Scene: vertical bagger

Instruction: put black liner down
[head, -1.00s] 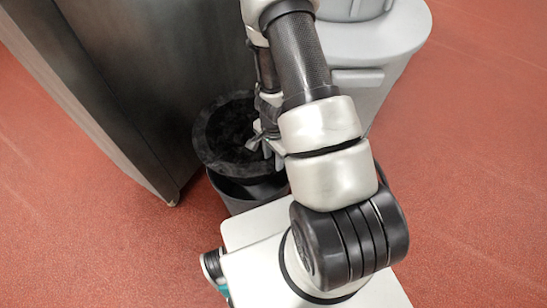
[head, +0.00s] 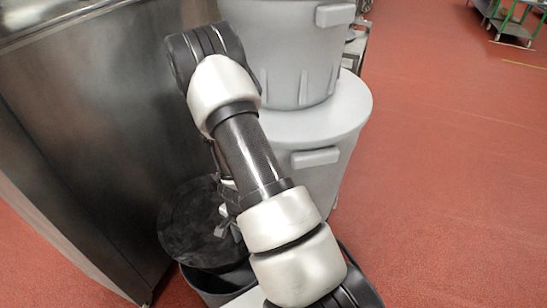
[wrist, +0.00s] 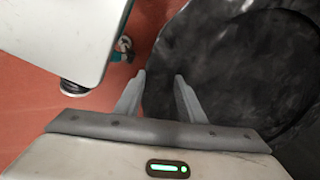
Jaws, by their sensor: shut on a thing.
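The black liner (head: 187,228) shows in the head view as a dark, round, crinkled sheet over the black bin (head: 208,288), beside the steel cabinet. I cannot tell whether it touches the bin. My gripper (head: 228,218) is at the liner's right side, partly hidden by my arm. In the wrist view the liner (wrist: 245,65) fills the right side, and my gripper (wrist: 159,76) is shut on its edge, with a gap showing between the fingers.
A steel cabinet (head: 75,130) stands at the left. Grey lidded bins (head: 325,125) are stacked behind and right of the liner. The red floor (head: 450,200) is clear at the right. A green-framed table (head: 515,20) stands far off.

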